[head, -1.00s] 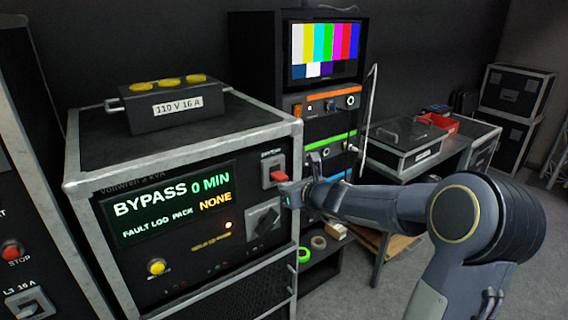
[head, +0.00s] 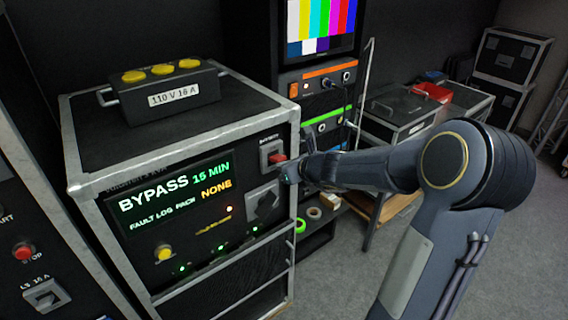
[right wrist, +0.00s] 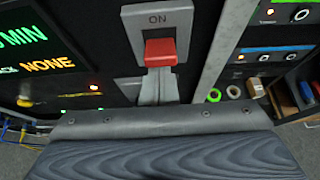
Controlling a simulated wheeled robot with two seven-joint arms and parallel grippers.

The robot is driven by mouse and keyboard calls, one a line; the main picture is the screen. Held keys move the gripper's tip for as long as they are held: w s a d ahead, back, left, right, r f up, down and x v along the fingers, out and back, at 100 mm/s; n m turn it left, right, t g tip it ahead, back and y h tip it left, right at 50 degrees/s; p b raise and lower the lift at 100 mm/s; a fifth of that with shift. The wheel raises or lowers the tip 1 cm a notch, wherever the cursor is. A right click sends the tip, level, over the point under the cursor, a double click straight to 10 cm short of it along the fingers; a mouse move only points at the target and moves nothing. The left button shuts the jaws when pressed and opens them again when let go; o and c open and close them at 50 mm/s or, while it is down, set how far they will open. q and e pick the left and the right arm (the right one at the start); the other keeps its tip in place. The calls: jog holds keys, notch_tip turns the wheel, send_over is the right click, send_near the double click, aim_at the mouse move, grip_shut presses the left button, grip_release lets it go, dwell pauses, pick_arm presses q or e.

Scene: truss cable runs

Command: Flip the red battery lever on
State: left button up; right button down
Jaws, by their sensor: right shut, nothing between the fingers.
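The red battery lever (head: 277,158) sits on a light grey switch plate on the front of the black power unit (head: 90,182). In the right wrist view the lever (right wrist: 160,52) shows just below the word ON on its plate. My right gripper (head: 289,174) is shut and empty, close below the lever. In the right wrist view its fingers (right wrist: 158,92) point up at the lever's underside; I cannot tell if they touch it. The unit's display (head: 176,190) reads BYPASS 15 MIN and fault log NONE. My left gripper is not in view.
A 110 V 16 A box (head: 165,92) stands on top. A rack with a colour-bar monitor (head: 320,25) stands to the right. Open floor lies at the right.

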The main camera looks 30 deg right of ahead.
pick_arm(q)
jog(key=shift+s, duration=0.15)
pick_arm(e)
jog(key=shift+s+r, duration=0.1)
jog(key=shift+s, duration=0.05)
pick_arm(q)
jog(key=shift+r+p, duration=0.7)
jog(key=shift+p, duration=0.05)
pick_arm(e)
jog(key=shift+r, duration=0.9)
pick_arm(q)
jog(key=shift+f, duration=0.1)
pick_arm(e)
jog(key=shift+d, duration=0.1)
